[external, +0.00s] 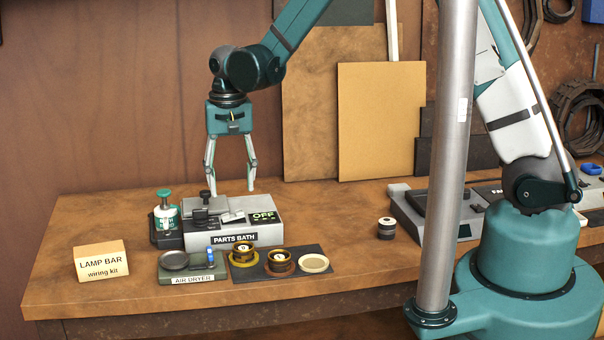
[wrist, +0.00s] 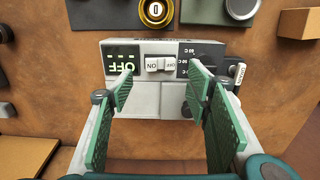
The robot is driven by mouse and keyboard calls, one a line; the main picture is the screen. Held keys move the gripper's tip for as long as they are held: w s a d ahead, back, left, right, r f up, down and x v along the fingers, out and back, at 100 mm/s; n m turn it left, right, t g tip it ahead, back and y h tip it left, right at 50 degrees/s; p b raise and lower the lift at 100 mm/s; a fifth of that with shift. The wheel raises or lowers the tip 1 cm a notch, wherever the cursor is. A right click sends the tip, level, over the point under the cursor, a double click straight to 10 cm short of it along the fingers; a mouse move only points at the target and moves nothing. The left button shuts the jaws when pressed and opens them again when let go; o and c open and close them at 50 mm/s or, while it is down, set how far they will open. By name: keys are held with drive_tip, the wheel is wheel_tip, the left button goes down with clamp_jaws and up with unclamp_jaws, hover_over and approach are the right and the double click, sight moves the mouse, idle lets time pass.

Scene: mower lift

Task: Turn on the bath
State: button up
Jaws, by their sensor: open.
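The parts bath (external: 262,237) is a light grey box on the bench, labelled PARTS BATH. Its dark display (external: 263,216) reads OFF in green; it also shows in the wrist view (wrist: 119,62), upside down. A white rocker switch (external: 232,216) marked ON and OFF sits beside the display, and it shows in the wrist view (wrist: 161,64). I cannot tell which half is pressed. My gripper (external: 230,190) points down above the bath, open and empty. In the wrist view my fingertips (wrist: 161,76) stand either side of the switch, apparently above it.
A green-capped bottle (external: 165,210) stands left of the bath. In front are the air dryer (external: 193,266), a dark mat (external: 284,276) with brass rings, and the lamp bar box (external: 102,262). A small dark knob (external: 206,196) rises from the bath's lid. Bench at right is partly clear.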

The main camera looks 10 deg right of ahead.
sight(234, 215)
drive_tip(key=shift+f+p, duration=0.3)
drive_tip(key=shift+f, duration=3.4)
drive_tip(key=shift+c, duration=0.6)
drive_tip(key=c, duration=0.7)
